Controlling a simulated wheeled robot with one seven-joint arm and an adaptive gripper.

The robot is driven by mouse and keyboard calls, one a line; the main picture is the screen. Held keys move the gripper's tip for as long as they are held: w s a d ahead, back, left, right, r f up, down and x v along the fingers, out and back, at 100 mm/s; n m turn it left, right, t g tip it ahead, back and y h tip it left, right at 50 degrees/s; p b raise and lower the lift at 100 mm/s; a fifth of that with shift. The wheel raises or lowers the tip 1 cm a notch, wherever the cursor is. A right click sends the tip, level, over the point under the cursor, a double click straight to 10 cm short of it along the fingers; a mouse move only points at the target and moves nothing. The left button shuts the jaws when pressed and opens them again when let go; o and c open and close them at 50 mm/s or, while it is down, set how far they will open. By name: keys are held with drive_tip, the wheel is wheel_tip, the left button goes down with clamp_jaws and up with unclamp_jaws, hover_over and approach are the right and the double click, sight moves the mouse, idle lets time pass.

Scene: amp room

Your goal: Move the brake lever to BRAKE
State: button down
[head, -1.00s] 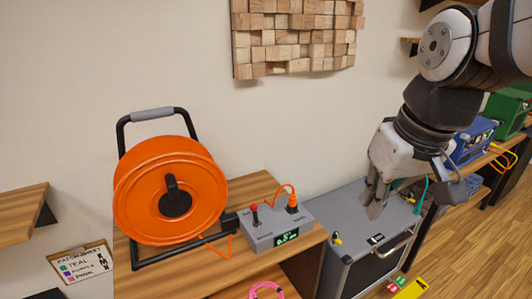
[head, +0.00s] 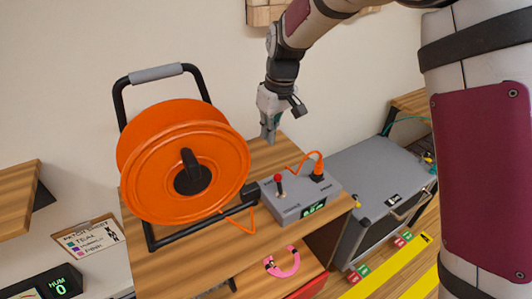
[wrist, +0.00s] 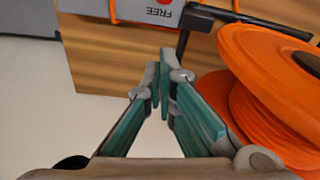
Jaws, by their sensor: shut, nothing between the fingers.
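The brake lever (head: 279,184) is a short stick with a red tip on top of a grey control box (head: 305,195) in the head view. Its red tip (wrist: 165,2) shows at the top edge of the wrist view, beside the upside-down word FREE; the rest of the lever is cut off there. A second label on the box's front side in the head view is too small to read surely. My gripper (head: 268,138) is shut and empty, above the wooden top behind the box, near the wall. Its fingertips (wrist: 166,78) meet in the wrist view, apart from the lever.
An orange cable reel (head: 185,165) in a black frame stands left of the box; its edge (wrist: 265,90) is close to my gripper. An orange cable (head: 318,160) arches from the box's back right. A pink horseshoe-shaped piece (head: 283,264) lies in front. A grey case (head: 375,170) is right.

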sight(279, 184)
drive_tip(key=shift+w+a+f, duration=0.5)
drive_tip(key=shift+a+f, duration=0.05)
drive_tip(key=f, duration=0.3)
drive_tip(key=s+f+p, duration=0.1)
drive_tip(key=f, duration=0.5)
drive_tip(key=shift+s+d+p, duration=0.15)
drive_tip(key=shift+d+p, duration=0.15)
drive_tip(key=shift+s+d, duration=0.35)
drive_tip(key=shift+d, duration=0.1)
